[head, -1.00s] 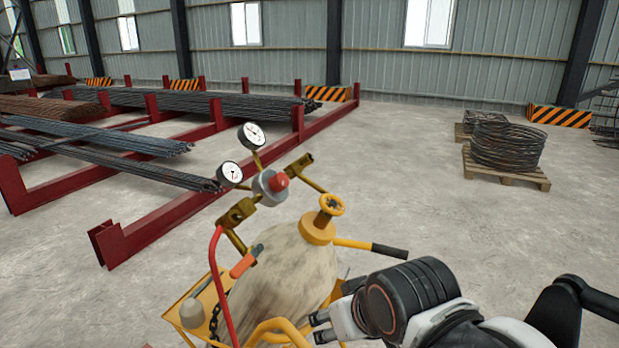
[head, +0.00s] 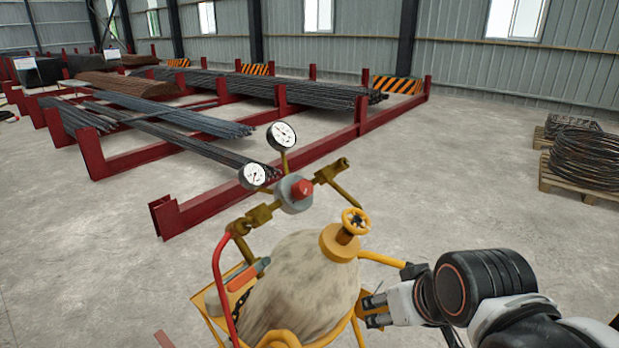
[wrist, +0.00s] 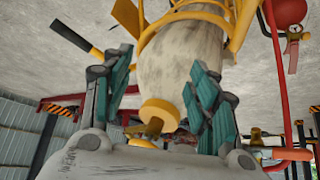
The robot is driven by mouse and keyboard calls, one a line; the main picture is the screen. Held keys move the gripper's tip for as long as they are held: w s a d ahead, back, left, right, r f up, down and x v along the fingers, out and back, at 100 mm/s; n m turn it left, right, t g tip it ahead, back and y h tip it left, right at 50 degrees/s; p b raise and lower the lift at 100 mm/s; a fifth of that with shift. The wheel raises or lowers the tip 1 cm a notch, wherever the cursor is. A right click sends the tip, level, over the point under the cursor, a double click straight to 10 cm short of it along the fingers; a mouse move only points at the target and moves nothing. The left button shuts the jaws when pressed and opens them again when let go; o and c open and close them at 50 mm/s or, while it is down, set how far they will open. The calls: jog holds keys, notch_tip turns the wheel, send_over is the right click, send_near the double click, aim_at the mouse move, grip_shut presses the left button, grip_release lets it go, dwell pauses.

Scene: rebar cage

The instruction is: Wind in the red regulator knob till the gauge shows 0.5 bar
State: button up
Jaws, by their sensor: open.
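My gripper (head: 373,311) is open and empty, right of the cylinder and well below and right of the knob. In the wrist view its teal-padded fingers (wrist: 160,100) spread apart, with the cylinder and its yellow collar (wrist: 160,112) showing between them. I cannot make out the knob there.
A yellow handwheel (head: 355,221) tops the cylinder, right of the regulator. A red hose (head: 221,290) runs down on the left, beside the yellow cart (head: 210,305). Red racks of rebar (head: 290,160) stand behind. Open concrete floor (head: 470,190) lies to the right.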

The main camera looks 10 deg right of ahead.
jog(key=w+a+r+n+y+p, duration=0.35)
jog(key=w+r+p, duration=0.6)
jog(key=r, duration=0.45)
jog(key=n+y+p, duration=0.3)
jog(key=n+p, duration=0.2)
jog(key=p, duration=0.4)
send_near(306, 186)
jog(key=shift+g+h, duration=0.25)
jog(key=shift+g, duration=0.05)
jog(key=x, duration=0.4)
jog(key=b+x, duration=0.1)
jog(key=x, duration=0.4)
jog(key=shift+w+a, duration=0.25)
jog(key=shift+w, duration=0.1)
jog(key=shift+r, duration=0.1)
jog(key=c, duration=1.1)
